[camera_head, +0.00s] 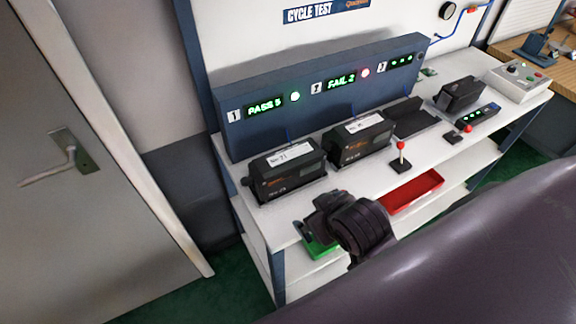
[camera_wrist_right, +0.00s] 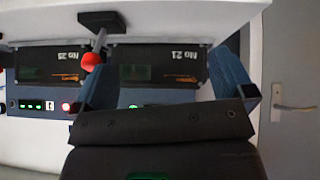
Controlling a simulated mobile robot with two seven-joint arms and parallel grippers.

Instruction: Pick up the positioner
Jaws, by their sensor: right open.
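A black positioner labelled No 21 (camera_head: 287,170) sits at station 1 of the bench, under a green PASS readout. Another black positioner (camera_head: 357,141) sits at station 2, under a FAIL readout and a red light. In the right wrist view, No 21 (camera_wrist_right: 160,68) and No 25 (camera_wrist_right: 50,66) show upside down. A further positioner (camera_head: 460,95) stands at the bench's right. My right gripper (camera_wrist_right: 160,60) is open, its blue fingers spread in front of No 21 with nothing between them. In the head view its wrist (camera_head: 355,222) hangs over the bench's front edge. My left gripper is out of view.
A red-topped lever (camera_head: 401,157) stands before station 2; a second (camera_head: 467,137) is further right. A red tray (camera_head: 411,190) and a partly hidden green tray (camera_head: 318,249) lie at the front edge. Station 3's dark mount (camera_head: 413,117) looks empty. A door (camera_head: 85,160) is at left.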

